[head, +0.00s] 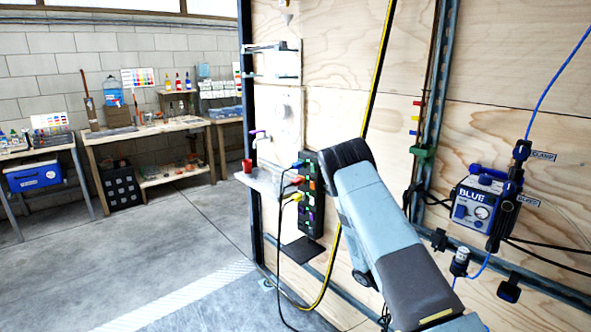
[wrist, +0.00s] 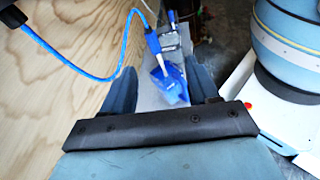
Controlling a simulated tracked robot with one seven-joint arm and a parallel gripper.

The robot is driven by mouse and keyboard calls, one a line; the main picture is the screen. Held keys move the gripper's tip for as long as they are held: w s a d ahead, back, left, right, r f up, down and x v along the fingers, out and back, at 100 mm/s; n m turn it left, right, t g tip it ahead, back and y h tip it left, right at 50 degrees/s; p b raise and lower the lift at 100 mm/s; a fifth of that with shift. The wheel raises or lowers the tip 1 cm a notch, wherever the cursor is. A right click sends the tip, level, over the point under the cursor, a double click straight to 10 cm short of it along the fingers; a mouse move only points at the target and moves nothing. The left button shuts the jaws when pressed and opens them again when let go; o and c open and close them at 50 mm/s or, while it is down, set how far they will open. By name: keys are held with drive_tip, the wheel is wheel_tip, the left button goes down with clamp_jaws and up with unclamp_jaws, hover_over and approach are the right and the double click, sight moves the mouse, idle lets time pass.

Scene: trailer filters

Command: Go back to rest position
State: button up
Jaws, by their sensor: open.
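My gripper (wrist: 162,70) shows in the wrist view with its two dark blue fingers apart. A bright blue part (wrist: 172,86) shows between the fingers in the picture. I cannot tell whether it touches them or lies beyond them. In the head view my grey-blue arm rises from the lower right in front of the plywood wall. My gripper cannot be made out there.
The plywood wall (head: 415,70) carries a blue unit marked BLUE (head: 482,212) with a gauge and hoses at the right. A black panel with coloured connectors (head: 311,195) hangs left of my arm. Workbenches (head: 150,130) stand far left. The concrete floor (head: 130,245) before them is clear.

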drive_tip(key=s+a+r+m+t+y, duration=0.2)
drive_tip(key=a+r+m+t+y, duration=0.15)
drive_tip(key=r, duration=1.05)
drive_tip(key=s+a+r+m+t+y, duration=0.1)
drive_tip(key=a+r+m+t+y, duration=0.3)
drive_tip(key=r, duration=0.9)
drive_tip(key=s+a+r+t+y, duration=0.2)
drive_tip(key=s+a+r+t, duration=0.2)
drive_tip(key=s+r, duration=0.4)
drive_tip(key=s+a+r+m+t+y, duration=0.1)
drive_tip(key=s+a+r+t, duration=0.3)
drive_tip(key=s+r, duration=0.5)
drive_tip(key=shift+s+a+r+y, duration=0.2)
drive_tip(key=shift+s+r+y, duration=0.05)
drive_tip(key=shift+r+y, duration=0.2)
